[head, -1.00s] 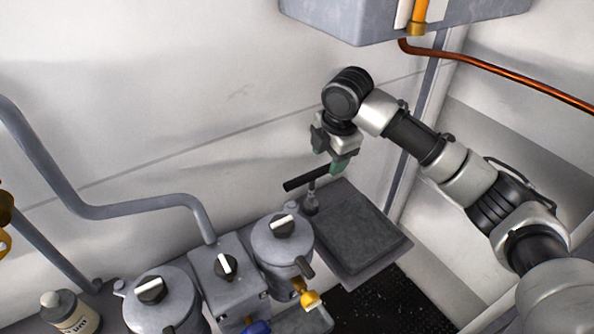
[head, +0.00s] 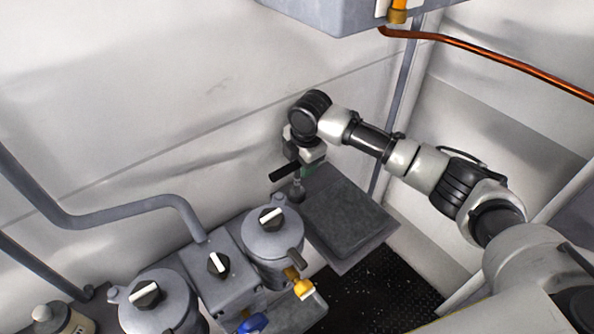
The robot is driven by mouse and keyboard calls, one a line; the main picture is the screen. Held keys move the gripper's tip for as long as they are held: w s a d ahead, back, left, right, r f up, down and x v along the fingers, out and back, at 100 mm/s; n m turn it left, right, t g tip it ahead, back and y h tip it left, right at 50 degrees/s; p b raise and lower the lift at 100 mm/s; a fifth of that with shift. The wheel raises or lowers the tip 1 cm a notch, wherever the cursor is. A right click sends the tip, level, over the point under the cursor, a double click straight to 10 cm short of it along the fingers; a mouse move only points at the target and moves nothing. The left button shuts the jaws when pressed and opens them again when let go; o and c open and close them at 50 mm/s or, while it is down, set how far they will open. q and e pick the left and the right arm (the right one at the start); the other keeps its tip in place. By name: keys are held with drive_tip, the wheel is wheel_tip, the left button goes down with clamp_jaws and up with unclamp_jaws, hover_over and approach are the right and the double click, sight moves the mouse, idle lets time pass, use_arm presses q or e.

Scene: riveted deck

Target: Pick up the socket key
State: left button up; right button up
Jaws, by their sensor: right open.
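My left gripper is not in view.
A grey box (head: 330,12) hangs above, beside a copper pipe (head: 480,60). The white wall is close behind my gripper. Most of the tray is bare.

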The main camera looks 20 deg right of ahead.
drive_tip(key=shift+w+f, duration=0.1)
drive_tip(key=shift+f, duration=0.3)
drive_tip(key=shift+c, duration=0.5)
clamp_jaws()
drive_tip(key=shift+r, duration=0.1)
